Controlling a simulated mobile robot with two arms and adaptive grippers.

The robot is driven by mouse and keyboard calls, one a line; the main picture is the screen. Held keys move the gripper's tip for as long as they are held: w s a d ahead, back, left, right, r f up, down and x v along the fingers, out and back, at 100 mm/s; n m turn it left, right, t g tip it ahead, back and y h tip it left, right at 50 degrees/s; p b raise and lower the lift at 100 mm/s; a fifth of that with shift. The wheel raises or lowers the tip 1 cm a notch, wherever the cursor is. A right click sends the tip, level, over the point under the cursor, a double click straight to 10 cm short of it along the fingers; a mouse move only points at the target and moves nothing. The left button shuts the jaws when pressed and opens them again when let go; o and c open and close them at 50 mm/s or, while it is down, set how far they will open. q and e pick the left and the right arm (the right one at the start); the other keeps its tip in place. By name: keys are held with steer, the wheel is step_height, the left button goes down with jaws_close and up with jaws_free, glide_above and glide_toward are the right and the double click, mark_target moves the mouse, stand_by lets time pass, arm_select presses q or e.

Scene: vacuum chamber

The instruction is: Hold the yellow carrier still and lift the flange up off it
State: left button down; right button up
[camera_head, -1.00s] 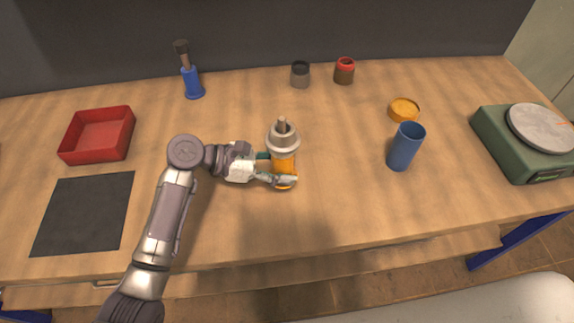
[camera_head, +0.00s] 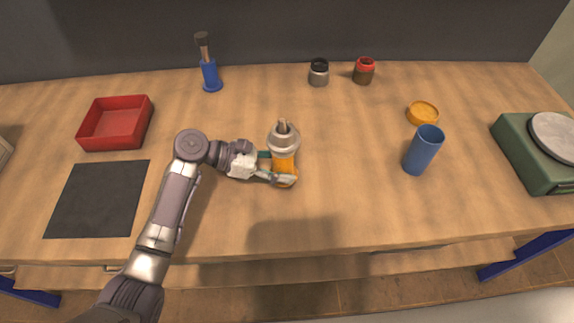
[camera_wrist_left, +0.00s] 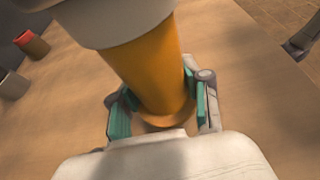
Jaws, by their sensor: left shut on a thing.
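The yellow carrier (camera_head: 284,166) stands on the wooden table near its middle. The grey flange (camera_head: 283,140) sits on top of the carrier, with a short knob on it. My left gripper (camera_head: 276,168) comes in from the left and is shut on the carrier below the flange. In the left wrist view the carrier (camera_wrist_left: 150,70) stands between the two teal finger pads, and the pale underside of the flange (camera_wrist_left: 112,20) shows above it.
A blue cup (camera_head: 422,150), a yellow dish (camera_head: 423,113) and a green scale (camera_head: 540,155) are to the right. Two small jars (camera_head: 319,73) (camera_head: 364,70) and a blue-based tool (camera_head: 210,70) stand behind. A red tray (camera_head: 115,123) and dark mat (camera_head: 98,198) lie left.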

arm_select(q)
steer(key=shift+w+a+f+b, duration=0.2)
steer(key=shift+w+a+f, duration=0.15)
steer(key=shift+a+f, duration=0.2)
steer(key=shift+w+a+f+b, duration=0.2)
steer(key=shift+w+a+f, duration=0.15)
steer(key=shift+a, duration=0.2)
steer(key=shift+f, duration=0.15)
steer(key=shift+s+d+f+p, duration=0.1)
steer(key=shift+f+p, duration=0.2)
steer(key=shift+f, duration=0.05)
steer(key=c, duration=0.5)
jaws_free()
steer(key=shift+f, duration=0.1)
steer(key=c, duration=1.1)
